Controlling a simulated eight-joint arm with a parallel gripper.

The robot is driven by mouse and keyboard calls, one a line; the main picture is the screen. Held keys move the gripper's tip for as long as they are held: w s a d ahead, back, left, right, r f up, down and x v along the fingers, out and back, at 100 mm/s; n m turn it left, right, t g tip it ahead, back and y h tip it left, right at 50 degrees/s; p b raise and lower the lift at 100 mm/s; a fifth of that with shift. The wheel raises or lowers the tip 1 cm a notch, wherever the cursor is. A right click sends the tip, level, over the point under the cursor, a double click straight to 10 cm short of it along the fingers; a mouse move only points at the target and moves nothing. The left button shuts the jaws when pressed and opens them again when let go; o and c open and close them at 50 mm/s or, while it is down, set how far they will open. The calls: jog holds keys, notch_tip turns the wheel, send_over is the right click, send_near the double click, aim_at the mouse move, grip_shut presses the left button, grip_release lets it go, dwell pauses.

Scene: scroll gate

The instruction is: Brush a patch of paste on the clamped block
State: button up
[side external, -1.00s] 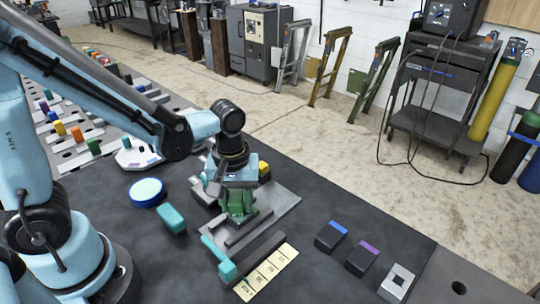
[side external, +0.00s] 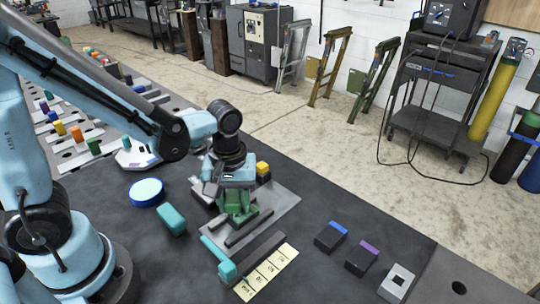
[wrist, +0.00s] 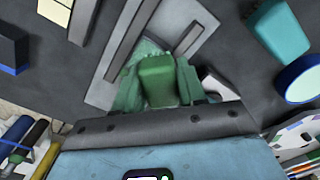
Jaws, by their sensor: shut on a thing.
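My gripper (side external: 238,207) points down over the grey plate (side external: 279,213) in the side view. In the wrist view its green fingers (wrist: 158,95) are shut around a green block-shaped thing (wrist: 157,72). I cannot tell whether that thing touches the plate, and its lower end is hidden. Dark rails (side external: 247,230) lie on the plate beside it. A yellow block (side external: 262,169) stands behind my gripper. A round blue pot (side external: 147,192) with a pale cyan top is to the left. No brush or paste patch can be clearly made out.
A teal block (side external: 172,219) lies between the pot and the plate. A teal-ended bar (side external: 228,271) and a cream labelled strip (side external: 267,272) lie in front. Two dark blocks (side external: 331,236) and a grey square with a hole (side external: 396,283) lie at right. Dark mat between them is clear.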

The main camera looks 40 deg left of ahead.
jog(key=shift+a, duration=0.5)
jog(key=shift+d, duration=2.75)
notch_tip(320, 180, up, 8)
